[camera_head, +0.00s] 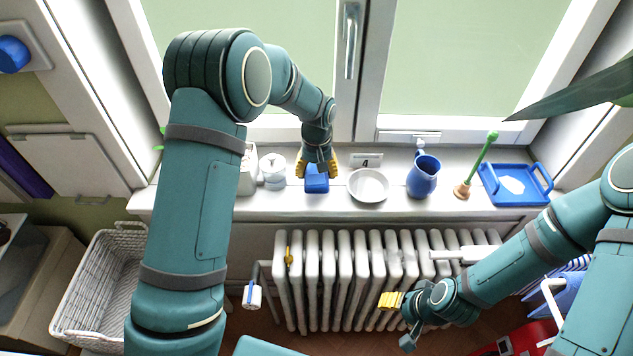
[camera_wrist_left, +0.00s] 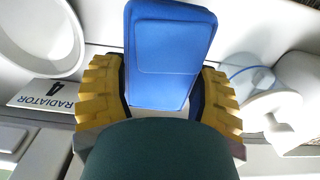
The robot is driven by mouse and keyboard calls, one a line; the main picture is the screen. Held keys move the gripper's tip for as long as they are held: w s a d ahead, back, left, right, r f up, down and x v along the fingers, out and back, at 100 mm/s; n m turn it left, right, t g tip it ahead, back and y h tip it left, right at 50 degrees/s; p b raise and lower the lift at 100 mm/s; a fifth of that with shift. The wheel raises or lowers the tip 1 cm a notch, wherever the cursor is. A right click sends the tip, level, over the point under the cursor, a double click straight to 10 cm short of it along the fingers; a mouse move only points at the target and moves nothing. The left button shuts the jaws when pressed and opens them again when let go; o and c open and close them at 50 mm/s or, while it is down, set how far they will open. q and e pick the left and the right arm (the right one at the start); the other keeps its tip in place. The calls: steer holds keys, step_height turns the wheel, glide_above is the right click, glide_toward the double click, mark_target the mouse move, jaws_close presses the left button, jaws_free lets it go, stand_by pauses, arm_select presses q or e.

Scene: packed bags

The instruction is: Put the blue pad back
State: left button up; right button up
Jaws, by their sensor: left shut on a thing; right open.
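The blue pad (camera_head: 316,182) is at the windowsill (camera_head: 400,202), between a white lidded pot and a white bowl. My left gripper (camera_head: 317,167) is shut on it from the window side. In the left wrist view the blue pad (camera_wrist_left: 168,55) stands out between the yellow fingers of my left gripper (camera_wrist_left: 160,95). I cannot tell whether the pad touches the sill. My right gripper (camera_head: 391,301) is open and empty, low in front of the radiator.
Below are the radiator (camera_head: 340,280) and a white basket (camera_head: 101,285).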

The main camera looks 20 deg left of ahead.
mark_target(316, 179)
arm_select(q)
steer(key=shift+f, duration=1.85)
steer(key=shift+f+b, duration=0.15)
steer(key=shift+b, duration=0.2)
steer(key=o, duration=1.3)
steer(key=shift+c, duration=0.2)
steer(key=shift+r, duration=0.4)
step_height(316, 179, up, 12)
steer(key=shift+f+p, duration=0.25)
steer(key=shift+p, duration=0.7)
